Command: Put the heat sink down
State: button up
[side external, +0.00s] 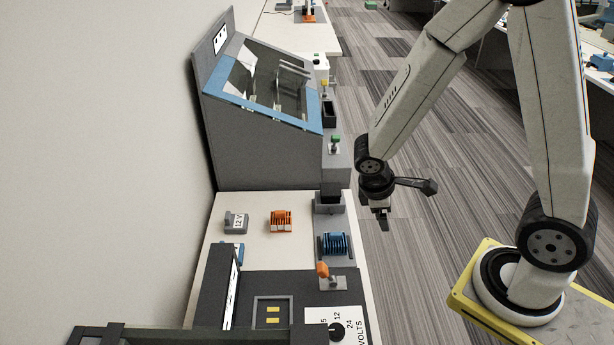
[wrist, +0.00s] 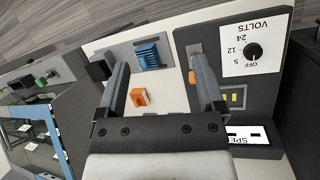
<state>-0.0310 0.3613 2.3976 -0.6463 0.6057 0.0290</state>
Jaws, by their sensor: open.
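Two finned blocks that look like heat sinks are in view. The blue finned block (side external: 335,243) sits on a grey plate (side external: 322,256) at the right edge of the white bench; it also shows at the top of the wrist view (wrist: 147,55). The orange finned block (side external: 281,221) stands on the bare white bench, and in the wrist view (wrist: 139,97) it appears between my fingers but below them and apart. My gripper (side external: 383,220) is open and empty, raised beside the bench's right edge. Its two fingers frame the wrist view (wrist: 158,62).
A grey block marked 12 V (side external: 236,223) stands left of the orange block. A grey cabinet with a blue-framed window (side external: 262,95) rises behind. In front are an orange lever (side external: 323,270) and a VOLTS dial panel (side external: 340,325). Bare bench (side external: 262,197) lies around the orange block.

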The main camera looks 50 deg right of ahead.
jog(key=a+r+m+t+y, duration=0.3)
jog(key=a+r+m+y, duration=0.1)
jog(key=a+r+m, duration=0.1)
jog(key=shift+w+r+m+t, duration=0.4)
jog(key=shift+r+m, duration=0.1)
jog(key=shift+m, duration=0.3)
jog(key=shift+a, duration=0.1)
